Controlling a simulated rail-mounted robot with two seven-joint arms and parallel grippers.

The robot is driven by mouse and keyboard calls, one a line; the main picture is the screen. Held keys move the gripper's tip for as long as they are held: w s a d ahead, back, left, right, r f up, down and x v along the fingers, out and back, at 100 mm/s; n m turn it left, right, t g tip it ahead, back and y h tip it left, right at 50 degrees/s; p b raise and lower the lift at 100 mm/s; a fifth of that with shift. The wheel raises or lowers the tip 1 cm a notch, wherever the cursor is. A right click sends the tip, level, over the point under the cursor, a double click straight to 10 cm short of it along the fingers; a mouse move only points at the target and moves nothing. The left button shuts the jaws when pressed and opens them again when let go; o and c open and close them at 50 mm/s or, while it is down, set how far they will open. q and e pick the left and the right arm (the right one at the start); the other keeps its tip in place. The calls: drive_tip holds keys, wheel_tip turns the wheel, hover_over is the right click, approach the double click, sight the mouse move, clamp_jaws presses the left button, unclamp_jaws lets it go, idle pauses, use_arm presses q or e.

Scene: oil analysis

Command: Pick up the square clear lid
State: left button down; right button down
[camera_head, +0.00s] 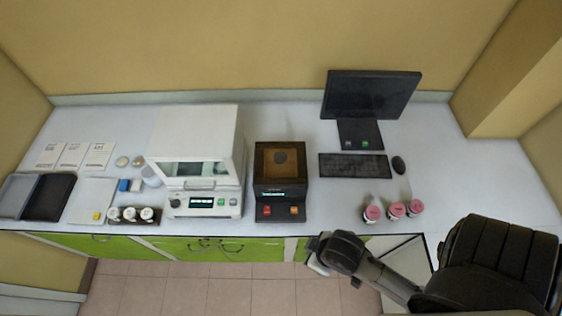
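A black box-shaped device (283,196) stands at the middle of the bench, with red and orange buttons on its front. Its top carries a square, brownish see-through cover (268,172) with a dark round spot showing at its middle. This looks like the square clear lid, but I cannot be sure. My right arm comes in from the lower right. Its gripper (317,266) is low in front of the bench edge, apart from the device and below it in the picture. Its fingers are too small and hidden to judge. My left gripper is not in view.
A white instrument (205,203) stands left of the device. A monitor (370,95), keyboard (352,166) and mouse (399,165) are at right, with pink-topped jars (396,210) in front. Trays (49,197), papers and white-capped bottles (130,215) are at left. The bench's far right is clear.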

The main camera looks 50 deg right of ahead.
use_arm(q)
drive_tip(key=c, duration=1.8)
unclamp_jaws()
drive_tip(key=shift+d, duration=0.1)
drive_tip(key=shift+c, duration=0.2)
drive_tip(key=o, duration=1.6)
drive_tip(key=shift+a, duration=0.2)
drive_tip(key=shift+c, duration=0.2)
